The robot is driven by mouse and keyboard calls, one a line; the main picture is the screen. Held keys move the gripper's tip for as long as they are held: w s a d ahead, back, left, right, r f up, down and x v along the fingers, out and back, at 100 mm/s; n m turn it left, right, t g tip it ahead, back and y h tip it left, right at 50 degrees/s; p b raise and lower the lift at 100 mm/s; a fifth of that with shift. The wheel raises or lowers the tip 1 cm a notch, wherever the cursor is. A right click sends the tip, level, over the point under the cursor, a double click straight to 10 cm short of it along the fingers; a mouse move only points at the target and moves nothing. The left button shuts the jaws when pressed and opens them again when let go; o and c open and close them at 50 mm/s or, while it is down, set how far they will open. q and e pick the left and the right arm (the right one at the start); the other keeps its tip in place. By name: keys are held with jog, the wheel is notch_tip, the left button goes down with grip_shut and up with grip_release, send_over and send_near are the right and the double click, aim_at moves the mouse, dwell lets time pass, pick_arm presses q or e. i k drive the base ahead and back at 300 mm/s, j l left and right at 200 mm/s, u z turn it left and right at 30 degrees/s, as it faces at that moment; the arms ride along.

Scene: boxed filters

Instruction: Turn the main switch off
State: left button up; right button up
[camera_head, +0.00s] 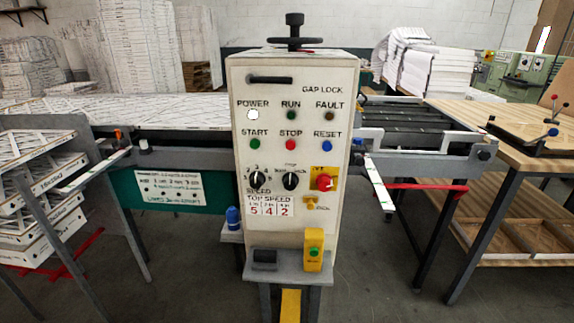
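A pale control cabinet (270,222) stands upright in the middle of the view. A red rotary knob on a yellow plate (324,183) sits at the right of its front panel and looks like the main switch. Its exact position is too small to read. The round lamp under POWER (253,115) looks bright white. The RUN lamp (291,115) and FAULT lamp (329,116) look dark. Neither of my grippers shows in the view.
START (255,145), STOP (291,145) and RESET (327,146) buttons sit above two black selector knobs (291,181). A shelf below holds a yellow box with a green button (314,251). A roller conveyor (420,125) and wooden table (490,150) stand right.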

aim_at(324, 182)
jog(key=i+l, duration=0.2)
jog(key=l, duration=0.2)
jog(key=i+l, duration=0.15)
jog(key=l, duration=0.2)
jog(key=i+l, duration=0.2)
jog(key=l, duration=0.2)
jog(key=u, duration=0.05)
